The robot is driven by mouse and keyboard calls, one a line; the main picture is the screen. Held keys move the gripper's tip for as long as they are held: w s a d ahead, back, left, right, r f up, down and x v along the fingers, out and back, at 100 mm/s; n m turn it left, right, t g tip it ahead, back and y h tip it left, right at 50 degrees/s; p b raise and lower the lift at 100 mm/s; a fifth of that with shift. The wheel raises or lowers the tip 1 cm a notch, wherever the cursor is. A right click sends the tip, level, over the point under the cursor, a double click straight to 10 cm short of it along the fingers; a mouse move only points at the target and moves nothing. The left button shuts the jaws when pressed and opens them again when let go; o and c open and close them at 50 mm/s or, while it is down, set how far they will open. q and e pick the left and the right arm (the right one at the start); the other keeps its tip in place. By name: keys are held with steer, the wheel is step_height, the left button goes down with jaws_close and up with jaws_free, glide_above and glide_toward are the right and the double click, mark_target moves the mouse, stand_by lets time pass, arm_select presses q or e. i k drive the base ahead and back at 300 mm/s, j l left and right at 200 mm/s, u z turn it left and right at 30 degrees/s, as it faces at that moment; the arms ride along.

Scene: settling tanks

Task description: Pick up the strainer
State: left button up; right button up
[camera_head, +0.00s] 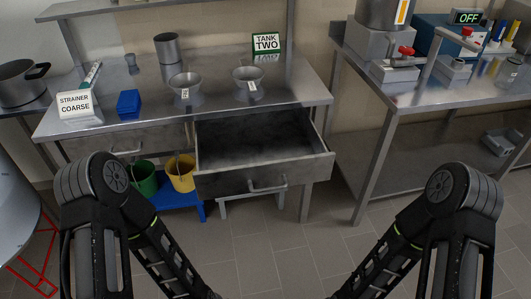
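Two grey metal funnel-shaped bowls, each with a small white tag, stand on the metal table. One bowl (185,81) is left of centre and the other bowl (248,74) is further right. Either may be the strainer; the tags are too small to read. Neither gripper shows.
An open, empty drawer (258,181) juts out below the table. A blue block (129,103), a metal cup (168,48), a "TANK TWO" sign (266,44) and a pot (20,84) stand around. Green (143,179) and yellow (181,174) buckets are below. A second bench (420,98) holds equipment.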

mark_target(246, 76)
steer(key=u, duration=1.35)
steer(key=i+l+z, duration=0.25)
steer(key=z, duration=0.2)
steer(key=i+l+z, duration=0.15)
steer(key=i+z, duration=0.15)
steer(key=z, duration=0.15)
